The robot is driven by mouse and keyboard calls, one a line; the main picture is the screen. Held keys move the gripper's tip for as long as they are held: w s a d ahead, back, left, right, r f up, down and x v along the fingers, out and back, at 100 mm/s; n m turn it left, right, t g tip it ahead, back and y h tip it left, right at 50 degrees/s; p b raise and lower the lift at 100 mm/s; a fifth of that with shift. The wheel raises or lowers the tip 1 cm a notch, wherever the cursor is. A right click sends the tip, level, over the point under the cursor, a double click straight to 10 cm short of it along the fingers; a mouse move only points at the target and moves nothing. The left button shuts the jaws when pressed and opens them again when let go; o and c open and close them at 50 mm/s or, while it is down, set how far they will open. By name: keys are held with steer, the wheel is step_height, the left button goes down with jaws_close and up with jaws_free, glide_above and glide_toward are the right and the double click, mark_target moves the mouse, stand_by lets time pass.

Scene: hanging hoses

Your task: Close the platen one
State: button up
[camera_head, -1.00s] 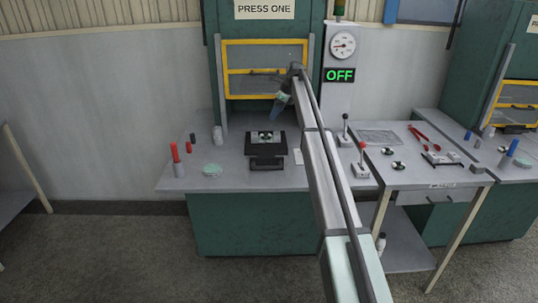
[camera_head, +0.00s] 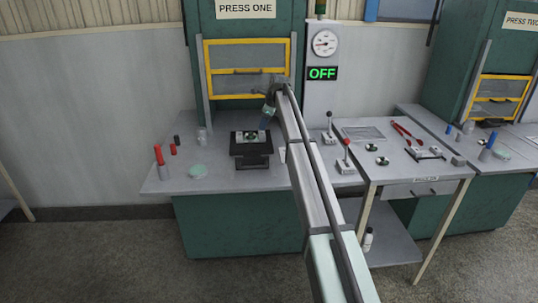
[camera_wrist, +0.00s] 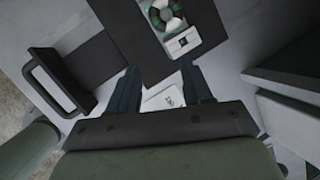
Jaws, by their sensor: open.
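Platen one (camera_head: 240,150) is a dark slab on the bench below the press labelled PRESS ONE, with a dark handle (camera_head: 253,164) at its front. In the wrist view its handle (camera_wrist: 47,88) is a dark loop at the left, and the dark slab (camera_wrist: 127,30) runs along the upper middle. A green and white ring-shaped piece (camera_wrist: 165,12) lies on the slab. My gripper (camera_head: 264,124) is above the bench, just right of the platen's back part. In the wrist view my gripper (camera_wrist: 162,92) has its fingers apart with nothing held, away from the handle.
A yellow-framed guard (camera_head: 247,68) is in the press front above. Red cylinders (camera_head: 160,156) and a pale green disc (camera_head: 198,171) are at the left. Levers (camera_head: 346,155) stand at the right, beside a side table (camera_head: 400,178). A white card (camera_wrist: 163,97) lies under my gripper.

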steer(key=s+d+f+n+t+h, duration=0.1)
steer(key=s, duration=0.4)
steer(key=s+d+f+n+t+h, duration=0.1)
steer(key=s+f+t, duration=0.1)
steer(key=s, duration=0.4)
steer(key=s+d+f+n+t, duration=0.1)
steer(key=s+t, duration=0.1)
steer(key=s, duration=0.3)
steer(key=shift+s+d+f+n+h, duration=0.15)
steer(key=shift+s+d+n+h, duration=0.15)
steer(key=shift+s+h, duration=0.1)
jaws_close()
steer(key=shift+t, duration=0.3)
steer(key=x, duration=0.9)
steer(key=shift+w+d+f, duration=0.1)
steer(key=shift+w+f, duration=0.1)
steer(key=shift+f, duration=0.2)
steer(key=shift+w, duration=1.9)
steer(key=w, duration=3)
steer(key=shift+w, duration=0.4)
